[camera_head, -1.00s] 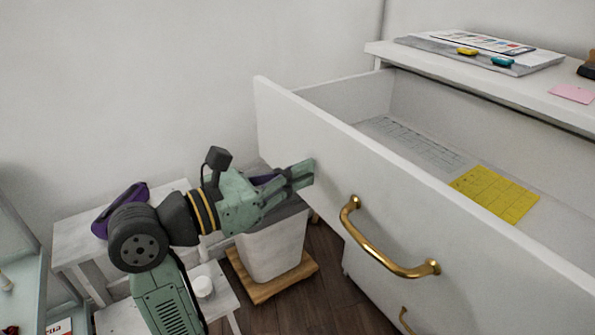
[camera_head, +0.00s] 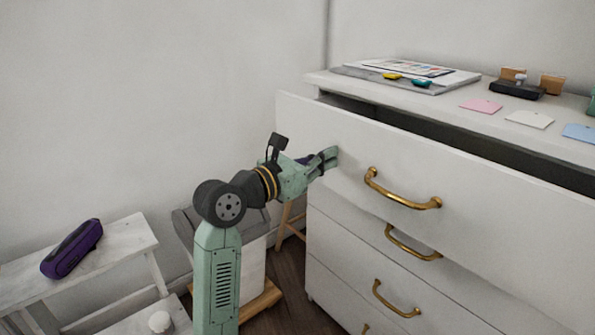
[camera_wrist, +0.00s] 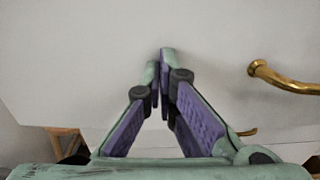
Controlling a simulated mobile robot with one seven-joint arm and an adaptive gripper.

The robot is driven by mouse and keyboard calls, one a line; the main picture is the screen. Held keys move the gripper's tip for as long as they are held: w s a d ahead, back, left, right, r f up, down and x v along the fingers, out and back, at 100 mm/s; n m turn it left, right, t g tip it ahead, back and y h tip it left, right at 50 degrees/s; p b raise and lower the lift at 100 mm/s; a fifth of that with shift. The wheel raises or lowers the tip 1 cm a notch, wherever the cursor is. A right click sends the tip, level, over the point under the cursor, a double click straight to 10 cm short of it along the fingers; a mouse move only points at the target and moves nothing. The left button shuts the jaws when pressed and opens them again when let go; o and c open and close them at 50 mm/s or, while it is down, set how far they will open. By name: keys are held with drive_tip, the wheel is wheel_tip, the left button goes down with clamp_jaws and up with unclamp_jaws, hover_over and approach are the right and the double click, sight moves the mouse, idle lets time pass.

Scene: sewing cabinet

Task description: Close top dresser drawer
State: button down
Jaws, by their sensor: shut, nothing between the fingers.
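The handle (camera_wrist: 285,80) shows at the right there. The drawer's inside is hidden.
Papers with yellow and teal clips (camera_head: 407,76), a pink note (camera_head: 480,106) and a black item (camera_head: 517,89) lie on the dresser top. Lower drawers look shut. A white stool (camera_head: 80,262) with a purple case (camera_head: 72,249) and a bin stand at the left.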

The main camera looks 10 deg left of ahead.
drive_tip(key=p+x, duration=0.1)
drive_tip(key=x, duration=1)
drive_tip(key=shift+w+p, duration=0.2)
drive_tip(key=shift+p, duration=0.15)
drive_tip(key=shift+d+r, duration=0.1)
